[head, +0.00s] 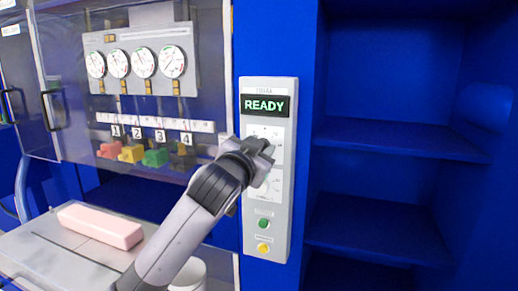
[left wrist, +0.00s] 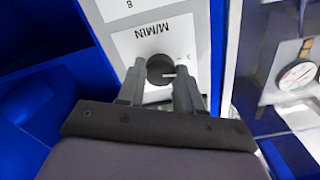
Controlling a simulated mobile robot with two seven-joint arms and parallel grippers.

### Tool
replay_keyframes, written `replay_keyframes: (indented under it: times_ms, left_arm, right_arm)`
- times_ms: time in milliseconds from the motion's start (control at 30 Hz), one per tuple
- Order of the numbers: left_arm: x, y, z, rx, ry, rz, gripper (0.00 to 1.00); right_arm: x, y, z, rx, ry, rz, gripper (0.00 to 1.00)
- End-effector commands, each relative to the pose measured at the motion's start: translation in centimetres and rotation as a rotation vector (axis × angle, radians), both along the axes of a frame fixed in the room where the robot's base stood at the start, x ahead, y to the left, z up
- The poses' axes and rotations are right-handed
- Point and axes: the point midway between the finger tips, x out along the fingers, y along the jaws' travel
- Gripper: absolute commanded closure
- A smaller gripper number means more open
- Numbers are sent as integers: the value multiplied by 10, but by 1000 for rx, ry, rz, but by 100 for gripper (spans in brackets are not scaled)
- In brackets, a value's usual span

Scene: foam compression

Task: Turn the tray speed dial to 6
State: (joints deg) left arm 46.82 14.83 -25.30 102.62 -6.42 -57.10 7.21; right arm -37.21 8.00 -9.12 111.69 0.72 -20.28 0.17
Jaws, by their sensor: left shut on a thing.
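A grey control panel (head: 284,150) stands on a blue post, with a lit READY display (head: 264,105) at its top. Two white dial plates sit below the display. My left gripper (head: 262,157) is at the panel, covering part of the dial area. In the left wrist view its fingers (left wrist: 161,72) are on both sides of a round dark knob (left wrist: 158,66) and are shut on it. The knob has a light pointer mark, and the lettering M/MIN is beside it. Most scale numbers are hidden or too small to read. My right gripper is not in view.
A green button (head: 263,224) and a yellow button (head: 263,249) sit low on the panel. A pink foam block (head: 100,225) lies on a grey surface at the lower left. Several gauges (head: 143,62) are behind clear doors. Empty blue shelves (head: 395,137) stand at right.

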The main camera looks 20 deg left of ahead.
Motion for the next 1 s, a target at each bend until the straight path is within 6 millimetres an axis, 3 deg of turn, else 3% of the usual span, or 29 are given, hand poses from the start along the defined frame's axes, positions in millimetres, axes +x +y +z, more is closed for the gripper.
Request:
replay_keyframes:
  times_ms: [500, 1000]
  left_arm:
    - [0, 0, -1, 415, -12, 0, 95]
    - [0, -1, -1, 580, -17, 1, 95]
  right_arm:
    - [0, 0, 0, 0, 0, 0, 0]
    - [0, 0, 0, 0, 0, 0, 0]
